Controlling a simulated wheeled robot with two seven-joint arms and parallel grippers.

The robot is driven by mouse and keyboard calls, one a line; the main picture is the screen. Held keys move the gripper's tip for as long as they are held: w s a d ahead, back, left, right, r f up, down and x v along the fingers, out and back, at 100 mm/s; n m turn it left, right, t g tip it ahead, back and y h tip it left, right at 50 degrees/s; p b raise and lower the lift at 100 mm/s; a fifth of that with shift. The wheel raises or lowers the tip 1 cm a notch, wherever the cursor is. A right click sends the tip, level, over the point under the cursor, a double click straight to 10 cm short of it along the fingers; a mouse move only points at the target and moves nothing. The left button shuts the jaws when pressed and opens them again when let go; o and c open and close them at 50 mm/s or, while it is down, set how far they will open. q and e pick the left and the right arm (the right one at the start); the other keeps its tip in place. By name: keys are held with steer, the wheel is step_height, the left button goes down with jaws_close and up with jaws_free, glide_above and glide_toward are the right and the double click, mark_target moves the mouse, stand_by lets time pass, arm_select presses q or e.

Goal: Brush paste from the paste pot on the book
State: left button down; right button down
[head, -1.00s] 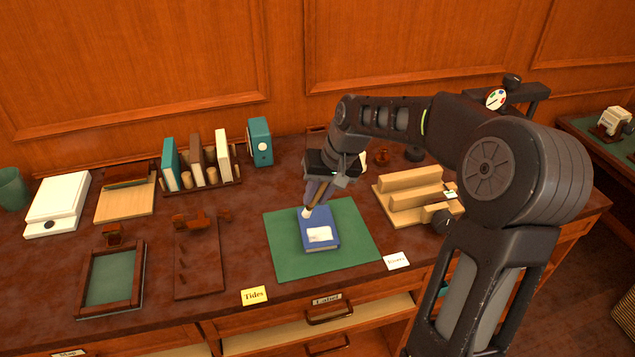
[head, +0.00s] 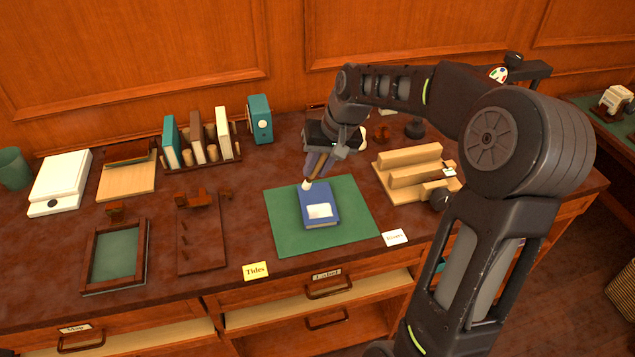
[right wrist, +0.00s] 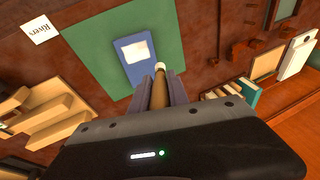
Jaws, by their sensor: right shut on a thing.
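A blue book (head: 322,196) with a pale label patch on its cover lies on a green mat (head: 355,230); it also shows in the right wrist view (right wrist: 125,52). My right gripper (head: 319,165) is shut on a brush (right wrist: 159,88) with a wooden handle and a white tip. The brush tip (head: 307,185) is at the far left corner of the book; I cannot tell whether it touches. I cannot make out the paste pot for certain. My left gripper is not in view.
Several upright books (head: 196,140) stand in a rack behind the mat. A stepped wooden block (head: 412,172) is to the right. A dark tray frame (head: 88,262), wooden stand (head: 188,262) and white box (head: 60,180) are left. Cards reading Tides (head: 256,271) and Rivers (head: 395,237) lie in front.

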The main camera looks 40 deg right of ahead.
steer(key=shift+s+a+f+b, duration=0.3)
steer(key=shift+a+b, duration=0.15)
steer(key=shift+b, duration=0.15)
steer(key=shift+s+a+f+h+b, duration=0.1)
steer(key=shift+s+a+h+b, duration=0.4)
steer(key=shift+s+a+b, duration=0.1)
steer(key=shift+a, duration=0.1)
steer(key=shift+w+a, duration=0.1)
